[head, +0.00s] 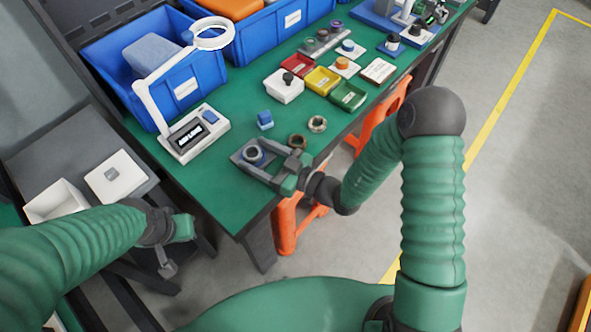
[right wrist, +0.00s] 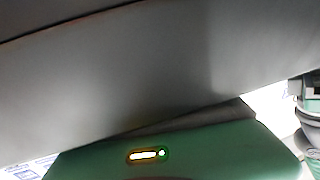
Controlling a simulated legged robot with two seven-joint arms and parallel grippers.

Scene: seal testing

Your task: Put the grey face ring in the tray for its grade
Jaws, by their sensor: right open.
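My right gripper (head: 250,152) is open low over the green table near its front edge. Its two dark fingers lie on either side of a grey ring (head: 254,156) with a bluish inside; whether they touch it I cannot tell. A brownish ring (head: 297,142) lies beside the fingers, and a paler grey-brown ring (head: 317,124) lies farther right. Which ring has the grey face is hard to tell at this size. A red tray (head: 298,66), a yellow tray (head: 321,80) and a green tray (head: 347,96) stand in a row beyond. My left gripper (head: 172,248) hangs off the table at lower left, its jaws unclear.
A white ring-lamp device (head: 194,132) and a blue bin (head: 185,88) stand at left. A small blue block (head: 265,120) and a white box (head: 284,86) stand near the rings. The right wrist view shows mostly a close grey surface and no rings.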

